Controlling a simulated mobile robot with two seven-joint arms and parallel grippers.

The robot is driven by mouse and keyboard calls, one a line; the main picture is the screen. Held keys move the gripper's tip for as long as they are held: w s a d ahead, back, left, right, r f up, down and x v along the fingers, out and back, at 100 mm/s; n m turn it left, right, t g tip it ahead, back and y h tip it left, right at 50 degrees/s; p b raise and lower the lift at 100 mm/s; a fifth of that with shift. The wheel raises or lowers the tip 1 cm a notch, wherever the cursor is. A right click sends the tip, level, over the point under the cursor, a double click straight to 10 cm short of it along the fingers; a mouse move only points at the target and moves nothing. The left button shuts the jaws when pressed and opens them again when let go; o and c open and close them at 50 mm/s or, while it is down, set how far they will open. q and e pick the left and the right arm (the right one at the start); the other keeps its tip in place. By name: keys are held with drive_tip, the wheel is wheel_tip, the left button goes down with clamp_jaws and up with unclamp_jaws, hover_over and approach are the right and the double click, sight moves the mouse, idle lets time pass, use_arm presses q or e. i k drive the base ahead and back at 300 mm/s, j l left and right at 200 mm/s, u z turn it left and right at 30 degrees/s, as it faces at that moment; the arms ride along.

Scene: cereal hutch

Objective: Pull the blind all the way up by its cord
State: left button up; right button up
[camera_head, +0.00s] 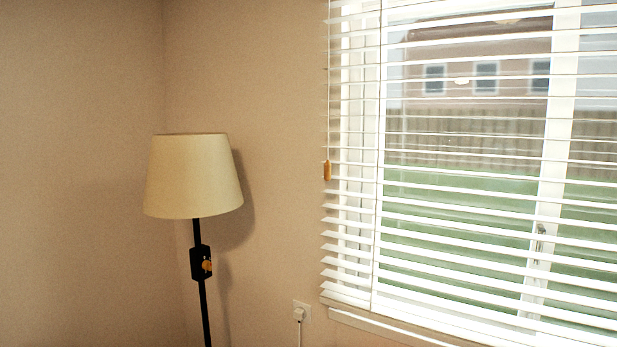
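The white slatted blind (455,211) hangs lowered over the window on the right of the head view. Its slats are tilted open, and its lower edge is near the sill. A thin pull cord (328,100) hangs along the blind's left edge. It ends in a small orange-brown cord knob (327,171) about halfway down the view. The top of the blind is cut off by the frame. Neither of my grippers shows in this view.
A floor lamp (194,176) with a cream shade and black pole stands left of the window, near the room corner. A wall socket (302,311) with a white plug sits below the blind's left end. Bare wall lies between lamp and blind.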

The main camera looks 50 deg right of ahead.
sight(326, 167)
drive_tip(key=z, duration=1.75)
